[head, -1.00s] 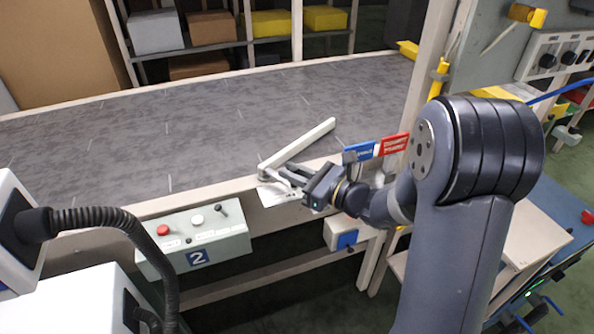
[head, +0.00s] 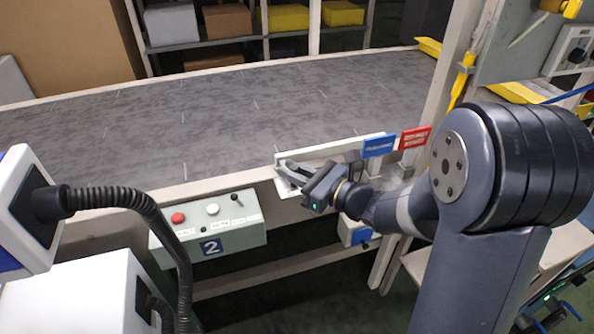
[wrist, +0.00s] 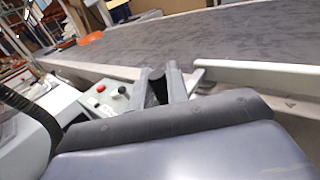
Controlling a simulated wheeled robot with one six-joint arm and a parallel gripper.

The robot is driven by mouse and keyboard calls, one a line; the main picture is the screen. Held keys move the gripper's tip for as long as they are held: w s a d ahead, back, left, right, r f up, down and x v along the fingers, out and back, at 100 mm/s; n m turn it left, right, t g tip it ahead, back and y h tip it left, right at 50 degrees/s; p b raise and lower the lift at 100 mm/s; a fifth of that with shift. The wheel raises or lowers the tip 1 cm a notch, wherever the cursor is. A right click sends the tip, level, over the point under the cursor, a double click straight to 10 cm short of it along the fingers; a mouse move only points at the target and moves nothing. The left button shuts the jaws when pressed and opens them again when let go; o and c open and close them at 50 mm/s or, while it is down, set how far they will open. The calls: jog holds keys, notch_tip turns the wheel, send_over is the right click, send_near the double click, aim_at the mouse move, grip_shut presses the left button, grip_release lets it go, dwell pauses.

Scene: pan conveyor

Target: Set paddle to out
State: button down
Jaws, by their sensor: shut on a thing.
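The paddle (head: 325,150) is a long white bar. It lies nearly along the near edge of the conveyor belt, its far end by a blue tag (head: 378,146). My gripper (head: 284,168) is at the paddle's left, pivot end, shut on a part there that the fingers mostly hide. In the wrist view the paddle (wrist: 262,76) runs off to the right, and my gripper's fingers (wrist: 162,82) point ahead with a short pale piece beside them.
A grey control box (head: 225,227) marked 2 hangs under the belt edge. A red tag (head: 414,138) sits right of the blue one, by an upright post (head: 462,75). The grey belt (head: 150,130) is empty.

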jog(key=shift+s+a, duration=0.2)
jog(key=c, duration=1.4)
grip_release()
jog(key=shift+c, duration=0.2)
jog(key=shift+d, duration=0.15)
jog(key=shift+s+d, duration=0.1)
jog(key=shift+d, duration=0.15)
jog(key=v, duration=1)
jog(key=shift+a, duration=0.1)
jog(key=x, duration=1)
jog(key=shift+w+a, duration=0.2)
